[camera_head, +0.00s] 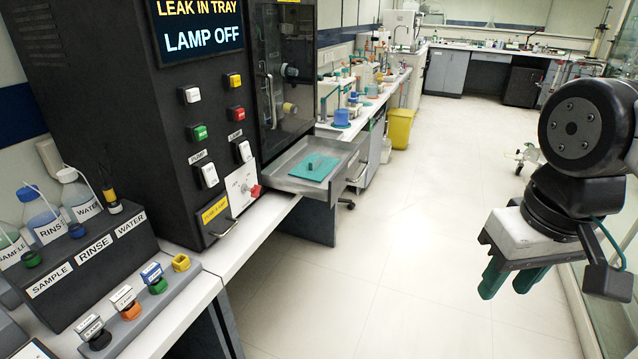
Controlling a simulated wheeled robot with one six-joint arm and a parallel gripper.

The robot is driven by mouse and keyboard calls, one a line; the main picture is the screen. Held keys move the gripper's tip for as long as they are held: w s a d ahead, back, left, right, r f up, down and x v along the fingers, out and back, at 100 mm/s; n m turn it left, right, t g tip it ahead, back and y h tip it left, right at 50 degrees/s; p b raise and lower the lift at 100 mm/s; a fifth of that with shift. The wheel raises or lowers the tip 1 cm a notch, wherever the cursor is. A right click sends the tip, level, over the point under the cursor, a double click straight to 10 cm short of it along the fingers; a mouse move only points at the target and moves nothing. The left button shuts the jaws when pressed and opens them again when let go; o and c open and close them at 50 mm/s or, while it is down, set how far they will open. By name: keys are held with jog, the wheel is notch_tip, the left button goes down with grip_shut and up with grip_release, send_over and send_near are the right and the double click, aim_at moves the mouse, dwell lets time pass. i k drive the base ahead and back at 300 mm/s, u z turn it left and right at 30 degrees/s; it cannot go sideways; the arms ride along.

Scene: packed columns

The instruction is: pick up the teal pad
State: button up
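The teal pad (325,168) lies flat in the open metal tray (283,185) that sticks out at the foot of the black machine. A small dark upright knob or peg (309,160) stands on the pad. My gripper (508,283) hangs at the right of the view, well to the right of the tray and nearer to me. Its two green fingers point down and stand apart, with nothing between them. Nothing hides the pad.
The black machine (110,110) has a screen reading "LEAK IN TRAY" and "LAMP OFF", with buttons, switches and a red knob (256,190) near the tray. Bottles and a labelled rack (95,255) stand at the left. A yellow bin (401,128) stands beyond. The floor (400,260) is clear.

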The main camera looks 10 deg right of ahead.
aim_at(315, 167)
jog(key=z, duration=0.75)
jog(key=i, duration=1.65)
jog(key=u, duration=1)
jog(key=i, duration=0.45)
jog(key=u, duration=0.55)
